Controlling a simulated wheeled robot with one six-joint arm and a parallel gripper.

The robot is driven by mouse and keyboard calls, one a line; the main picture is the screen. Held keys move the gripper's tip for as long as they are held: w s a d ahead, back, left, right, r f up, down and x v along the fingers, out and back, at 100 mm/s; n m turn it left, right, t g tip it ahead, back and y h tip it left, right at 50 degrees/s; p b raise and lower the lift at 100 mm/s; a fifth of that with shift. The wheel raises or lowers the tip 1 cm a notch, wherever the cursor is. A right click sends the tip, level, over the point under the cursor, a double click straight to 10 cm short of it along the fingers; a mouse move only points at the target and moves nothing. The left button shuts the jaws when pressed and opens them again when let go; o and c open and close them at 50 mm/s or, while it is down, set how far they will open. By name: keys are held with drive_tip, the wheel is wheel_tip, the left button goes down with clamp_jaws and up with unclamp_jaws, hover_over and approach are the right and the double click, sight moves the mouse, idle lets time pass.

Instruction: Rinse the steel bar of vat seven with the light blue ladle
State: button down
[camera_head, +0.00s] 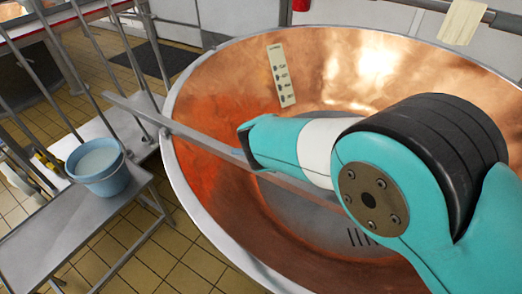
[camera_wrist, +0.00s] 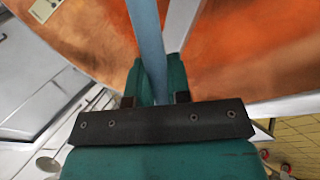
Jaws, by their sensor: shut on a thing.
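The large copper vat (camera_head: 215,115) fills the middle and right of the head view. The steel bar (camera_head: 205,140) lies slanting across its left rim and runs inward behind my arm. In the wrist view, my gripper (camera_wrist: 155,98) is shut on the light blue handle of the ladle (camera_wrist: 149,35), which extends away from the fingers over the copper. The ladle's bowl is not in sight.
A light blue bucket (camera_head: 97,168) of whitish liquid stands on a low steel bench (camera_head: 118,212) left of the vat. Upright steel rails stand behind it. A label strip (camera_head: 281,75) is on the vat's inner wall. A cloth (camera_head: 462,20) hangs at the upper right.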

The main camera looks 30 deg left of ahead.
drive_tip(key=w+d+r+m+g+y+p, duration=0.1)
drive_tip(key=w+d+r+g+y+p, duration=0.1)
drive_tip(key=r, duration=0.6)
drive_tip(key=w+d+r+m+g+y+p, duration=0.2)
drive_tip(key=w+d+r+y+p, duration=0.2)
drive_tip(key=d+r+y+p, duration=0.2)
drive_tip(key=w+d+r+m+g+y+p, duration=0.2)
drive_tip(key=d+r+y+p, duration=0.2)
drive_tip(key=r, duration=0.6)
drive_tip(key=shift+w+d+r+y, duration=0.15)
drive_tip(key=shift+w+d+y, duration=0.2)
drive_tip(key=shift+d, duration=0.6)
